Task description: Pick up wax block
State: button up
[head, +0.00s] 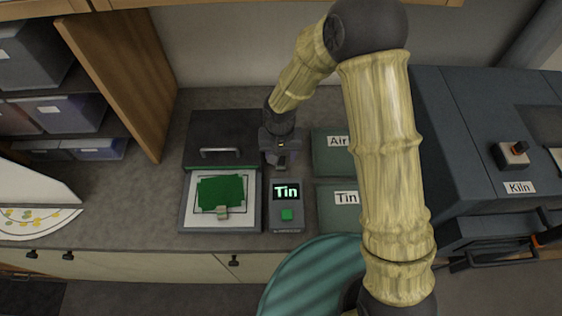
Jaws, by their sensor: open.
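A small beige-grey block (222,211), which looks like the wax block, lies at the front edge of a green sheet (222,190). The sheet lies on the white bed of an open tray device (185,222). My gripper (281,166) is up and to the right of the block, apart from it, over the area behind the small display unit. It is open, and nothing shows between its fingers. Its fingertips are small and dark in this view.
Green boxes labelled "Air" (333,155) and "Tin" (337,211) stand to the right, partly behind my arm. A kiln (460,150) is at far right. The grey counter (130,205) left of the device is clear.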

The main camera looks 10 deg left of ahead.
aim_at(281, 159)
jog(key=shift+w+f+p, duration=0.15)
jog(key=shift+f+p, duration=0.7)
jog(key=shift+f, duration=1.15)
jog(key=c, duration=1.1)
jog(key=shift+r, duration=0.1)
notch_tip(281, 159, up, 10)
jog(key=b, duration=0.3)
